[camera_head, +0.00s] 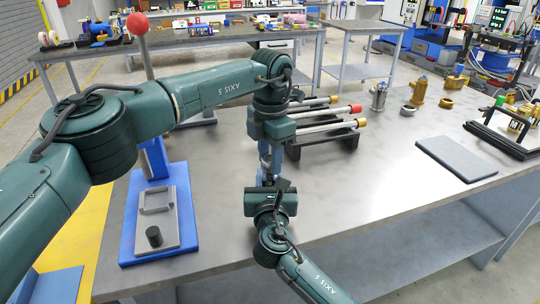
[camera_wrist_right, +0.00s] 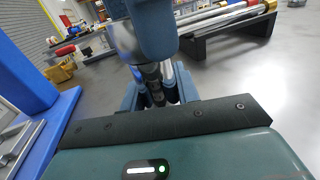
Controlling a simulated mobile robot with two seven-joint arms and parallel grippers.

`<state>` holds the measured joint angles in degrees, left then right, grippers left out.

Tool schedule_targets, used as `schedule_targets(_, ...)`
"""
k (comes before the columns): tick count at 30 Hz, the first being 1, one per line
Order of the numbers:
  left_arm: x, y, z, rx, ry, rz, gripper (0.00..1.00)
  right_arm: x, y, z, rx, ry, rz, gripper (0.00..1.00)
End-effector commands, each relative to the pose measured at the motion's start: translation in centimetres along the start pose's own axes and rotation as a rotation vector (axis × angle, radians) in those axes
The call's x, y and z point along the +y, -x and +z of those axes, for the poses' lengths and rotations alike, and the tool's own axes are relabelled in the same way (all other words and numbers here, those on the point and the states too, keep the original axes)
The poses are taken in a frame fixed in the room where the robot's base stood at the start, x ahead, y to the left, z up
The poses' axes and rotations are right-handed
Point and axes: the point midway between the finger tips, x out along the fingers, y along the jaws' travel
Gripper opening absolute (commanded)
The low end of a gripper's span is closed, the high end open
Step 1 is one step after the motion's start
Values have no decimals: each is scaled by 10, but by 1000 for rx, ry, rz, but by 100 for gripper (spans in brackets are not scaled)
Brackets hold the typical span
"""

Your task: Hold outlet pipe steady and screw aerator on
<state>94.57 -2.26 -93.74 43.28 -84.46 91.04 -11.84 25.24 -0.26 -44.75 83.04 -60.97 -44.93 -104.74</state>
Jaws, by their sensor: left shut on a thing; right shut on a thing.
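My left gripper (camera_head: 265,151) points down over the middle of the table, its blue fingers shut on a silver part, apparently the outlet pipe (camera_wrist_right: 124,44). Directly below, my right gripper (camera_head: 268,180) comes up from the front. In the right wrist view its blue fingers (camera_wrist_right: 157,94) are shut around a dark ribbed piece (camera_wrist_right: 153,82), apparently the aerator. This piece sits just under the left gripper and the silver part. The fingers hide the contact between them, so I cannot tell whether the two parts touch or are threaded together.
A dark rack (camera_head: 330,141) with silver rods, red and gold at their ends, stands just behind my grippers. A blue tray (camera_head: 188,246) with a grey fixture and black cylinder (camera_head: 154,237) is at left. A grey pad (camera_head: 456,158) lies at right. The table between is clear.

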Motion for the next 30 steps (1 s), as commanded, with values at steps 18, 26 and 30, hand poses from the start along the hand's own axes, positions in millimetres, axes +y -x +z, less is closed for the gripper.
schedule_targets(18, -1, -2, 0, -2, -1396, -3, 8, 0, 0, -2, 5, -2, 0, 0)
schedule_targets(26, -2, -2, 0, -2, -1628, -3, 8, 0, 0, -2, 5, -2, -1, 0)
schedule_targets(30, -1, -2, 0, -1, -1626, -2, 43, 0, 0, -2, 5, -2, -1, 0)
